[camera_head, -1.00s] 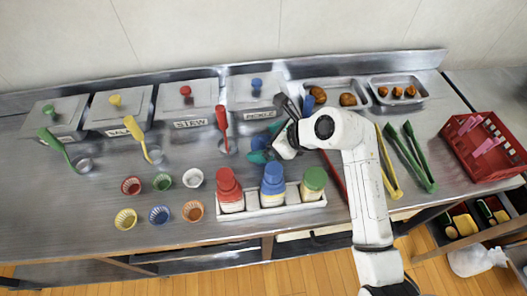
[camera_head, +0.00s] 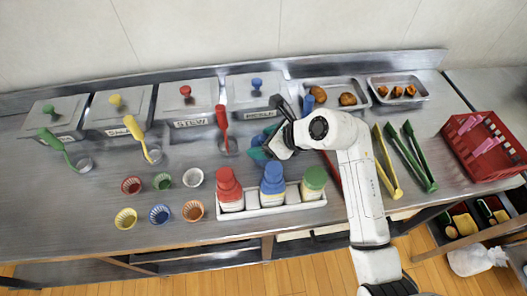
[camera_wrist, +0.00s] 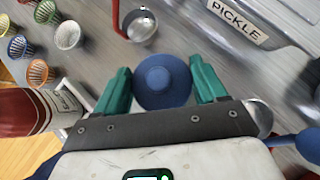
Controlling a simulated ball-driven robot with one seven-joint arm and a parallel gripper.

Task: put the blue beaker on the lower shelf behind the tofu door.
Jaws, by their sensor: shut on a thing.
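My gripper (camera_head: 263,146) is over the counter, in front of the pickle container, and partly hidden by my own wrist in the head view. In the wrist view its two teal fingers (camera_wrist: 160,82) are shut on a round blue thing (camera_wrist: 162,88), seen end-on, which I take for the blue beaker. In the head view only a small blue part of it (camera_head: 261,138) shows beside the fingers. Whether it touches the counter I cannot tell. No tofu label can be read in either view, and the lower shelf cannot be made out.
A red-handled ladle (camera_head: 224,125) stands close left of my gripper. A white rack (camera_head: 252,211) of several bottles stands in front. Small coloured cups (camera_head: 162,182) stand further left. Tongs (camera_head: 413,160) and a red crate (camera_head: 455,150) are right. Open space lies under the counter's front edge.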

